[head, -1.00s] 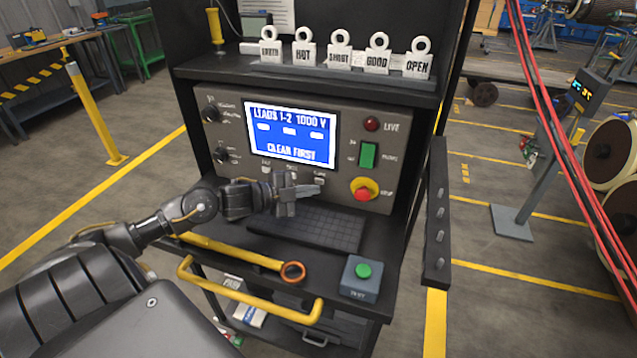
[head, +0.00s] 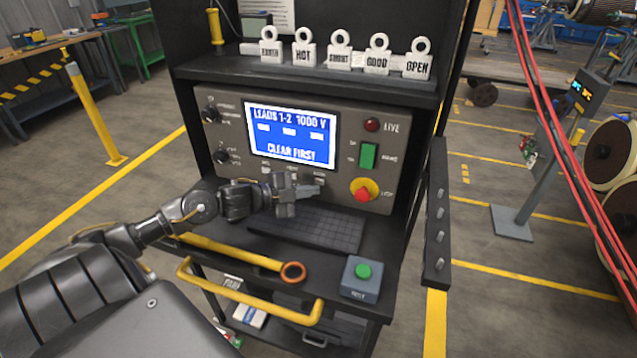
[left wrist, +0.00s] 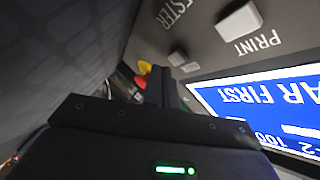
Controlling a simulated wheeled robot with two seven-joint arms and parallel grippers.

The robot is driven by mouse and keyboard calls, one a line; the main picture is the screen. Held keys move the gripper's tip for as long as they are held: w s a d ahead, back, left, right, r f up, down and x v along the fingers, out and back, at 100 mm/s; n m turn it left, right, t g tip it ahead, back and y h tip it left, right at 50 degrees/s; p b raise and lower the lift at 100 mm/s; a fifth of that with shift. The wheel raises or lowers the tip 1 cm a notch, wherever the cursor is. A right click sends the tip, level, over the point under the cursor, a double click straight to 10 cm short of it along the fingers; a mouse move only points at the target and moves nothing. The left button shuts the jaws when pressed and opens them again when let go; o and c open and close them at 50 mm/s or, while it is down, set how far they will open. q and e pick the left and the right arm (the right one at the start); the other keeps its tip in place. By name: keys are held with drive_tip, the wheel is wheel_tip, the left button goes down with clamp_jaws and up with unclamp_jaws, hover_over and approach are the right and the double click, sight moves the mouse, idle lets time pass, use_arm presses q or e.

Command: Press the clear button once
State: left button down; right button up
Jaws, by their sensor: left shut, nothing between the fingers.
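The tester panel (head: 225,125) has a blue screen (head: 290,135) reading "LEADS 1-2 1000 V" and "CLEAR FIRST". A row of small pale buttons sits under the screen. In the left wrist view, one button (left wrist: 240,20) is labelled PRINT. A second button (left wrist: 178,57) beyond it has a label too small to read; it may be the clear button. My left gripper (head: 315,191) is shut and empty, pointing right just below the row's right end. It also shows in the left wrist view (left wrist: 155,87). I cannot tell whether it touches the panel. My right gripper is out of view.
A red stop knob (head: 362,194) on a yellow base and a green switch (head: 368,155) are right of the buttons. A keyboard-like pad (head: 310,228), a yellow-handled tool (head: 235,250) and a green-button box (head: 360,280) lie below. Labelled tags (head: 340,55) stand on the shelf above.

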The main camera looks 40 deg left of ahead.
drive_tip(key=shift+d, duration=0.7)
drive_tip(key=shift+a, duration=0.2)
use_arm(q)
drive_tip(key=shift+w+a, duration=0.15)
drive_tip(key=shift+w, duration=0.25)
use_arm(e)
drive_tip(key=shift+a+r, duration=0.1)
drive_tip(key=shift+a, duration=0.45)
use_arm(q)
drive_tip(key=shift+w, duration=0.2)
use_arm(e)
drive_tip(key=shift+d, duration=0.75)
